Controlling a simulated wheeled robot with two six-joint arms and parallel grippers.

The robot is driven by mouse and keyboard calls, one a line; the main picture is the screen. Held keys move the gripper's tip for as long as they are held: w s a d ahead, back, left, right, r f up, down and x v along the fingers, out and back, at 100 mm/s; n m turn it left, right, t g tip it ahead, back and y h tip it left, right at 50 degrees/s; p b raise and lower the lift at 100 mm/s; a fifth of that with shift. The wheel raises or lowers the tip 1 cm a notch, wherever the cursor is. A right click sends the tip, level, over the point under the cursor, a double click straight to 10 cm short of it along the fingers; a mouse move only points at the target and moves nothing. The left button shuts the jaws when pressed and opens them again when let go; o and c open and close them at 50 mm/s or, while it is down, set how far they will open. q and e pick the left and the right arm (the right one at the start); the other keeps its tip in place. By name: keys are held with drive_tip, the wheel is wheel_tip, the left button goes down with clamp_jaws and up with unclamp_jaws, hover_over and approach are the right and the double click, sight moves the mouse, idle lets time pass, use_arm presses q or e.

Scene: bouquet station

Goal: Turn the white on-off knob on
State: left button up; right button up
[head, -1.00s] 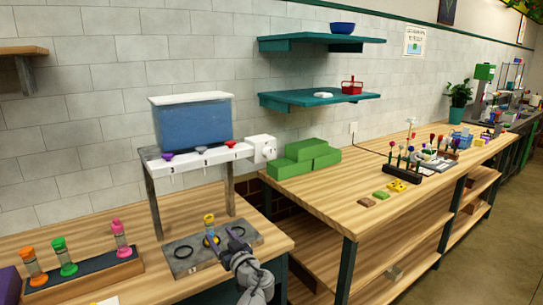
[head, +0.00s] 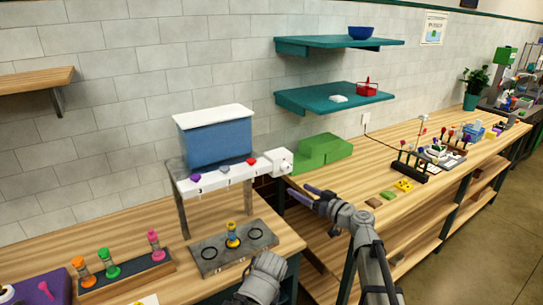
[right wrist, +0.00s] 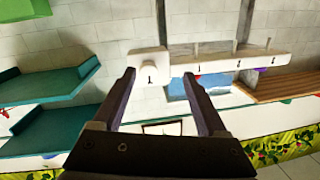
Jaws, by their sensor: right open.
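The white on-off knob (head: 279,161) sits at the right end of the white dispenser bar, under the blue tank. In the right wrist view the knob (right wrist: 150,66) shows face-on with a dark mark, between the two fingers in the picture. My right gripper (head: 300,190) is open and empty, below and to the right of the knob in the head view. In the right wrist view its fingers (right wrist: 159,74) are spread, and I see no contact with the knob.
The blue tank (head: 217,144) stands above the dispenser bar (head: 214,183). A grey plate with rings (head: 209,263) holds a yellow vial (head: 232,236) below it. Green blocks (head: 322,153) lie right of the knob. A teal shelf (head: 330,97) hangs above them.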

sight(288, 170)
drive_tip(key=shift+t, duration=0.6)
drive_tip(key=shift+w+a+r, duration=0.4)
drive_tip(key=shift+w+a, duration=0.25)
drive_tip(key=shift+w, duration=0.65)
drive_tip(key=shift+w+a+r, duration=0.45)
drive_tip(key=shift+w+a, duration=0.25)
drive_tip(key=shift+w, duration=0.6)
drive_tip(key=shift+w+a+r, duration=0.4)
drive_tip(key=shift+w+a, duration=0.25)
drive_tip(key=shift+w, duration=0.65)
use_arm(q)
drive_tip(key=shift+s+d+r+m+g+h, duration=0.15)
drive_tip(key=shift+s+d+r+m+h, duration=0.1)
drive_tip(key=shift+s+d, duration=0.15)
drive_tip(key=shift+s+d+r+m+g+h, duration=0.15)
drive_tip(key=shift+s+d+m, duration=0.15)
drive_tip(key=shift+s, duration=0.2)
use_arm(e)
clamp_jaws()
